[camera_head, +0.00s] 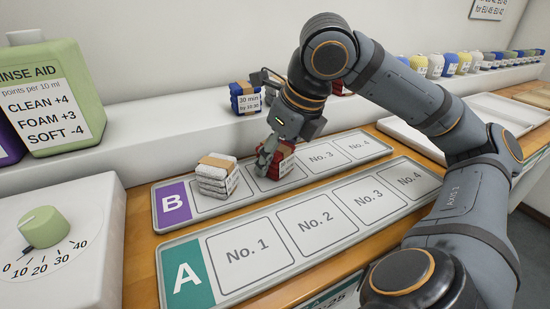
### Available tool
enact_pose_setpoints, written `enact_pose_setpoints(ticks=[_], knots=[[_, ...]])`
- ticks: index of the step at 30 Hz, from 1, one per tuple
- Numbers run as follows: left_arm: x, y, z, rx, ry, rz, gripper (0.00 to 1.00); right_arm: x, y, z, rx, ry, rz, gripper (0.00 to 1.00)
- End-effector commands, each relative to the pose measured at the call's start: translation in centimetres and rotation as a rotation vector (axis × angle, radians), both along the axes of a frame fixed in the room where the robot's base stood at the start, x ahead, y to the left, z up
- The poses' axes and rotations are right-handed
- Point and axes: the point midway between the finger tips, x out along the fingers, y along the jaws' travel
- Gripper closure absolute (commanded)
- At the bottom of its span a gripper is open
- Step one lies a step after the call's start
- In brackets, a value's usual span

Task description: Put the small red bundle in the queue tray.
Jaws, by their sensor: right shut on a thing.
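My right gripper (268,156) is shut on a small red bundle (284,163) with white sides. The bundle is at the second place of the tray marked B (172,208); I cannot tell whether it touches the tray floor. My gripper hides part of its left and top. A white bundle with a tan band (217,176) sits in the first place of that tray, left of the red one. Places No. 3 and No. 4 there are empty. In front, the tray marked A (186,274) is empty in all its places. My left gripper is out of view.
A blue bundle labelled 30 min (246,98) stands on the white ledge behind. Another red thing (337,88) is partly hidden behind my right arm. A green rinse aid bottle (58,100) and a white dial box (75,215) stand left. White trays (488,112) lie right.

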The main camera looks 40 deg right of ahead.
Motion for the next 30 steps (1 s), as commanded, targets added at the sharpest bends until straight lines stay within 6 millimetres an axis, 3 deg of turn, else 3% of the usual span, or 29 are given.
enact_pose_setpoints(ticks=[2, 3, 7, 19, 23, 27, 30], knots=[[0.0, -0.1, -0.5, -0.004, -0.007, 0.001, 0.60, 0.0, 0.0, -0.4, 0.001, 0.000, 0.000, 0.79], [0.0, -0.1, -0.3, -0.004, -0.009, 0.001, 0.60, 0.0, 0.0, -0.3, 0.001, 0.000, 0.000, 0.43], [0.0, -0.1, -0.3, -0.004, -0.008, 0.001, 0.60, 0.0, 0.0, -0.2, 0.000, 0.000, 0.000, 0.25], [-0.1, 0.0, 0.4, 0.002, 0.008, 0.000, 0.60, 0.0, 0.0, 0.5, -0.001, 0.000, 0.000, 0.24], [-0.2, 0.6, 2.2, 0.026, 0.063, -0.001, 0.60, -0.9, -0.1, 3.1, 0.000, -0.004, -0.001, 0.24], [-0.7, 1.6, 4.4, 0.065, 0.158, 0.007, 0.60, -2.4, -0.2, 7.1, 0.001, -0.006, 0.000, 0.24], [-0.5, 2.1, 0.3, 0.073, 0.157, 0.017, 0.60, -3.0, -0.2, 7.8, 0.001, -0.002, 0.000, 0.24]])
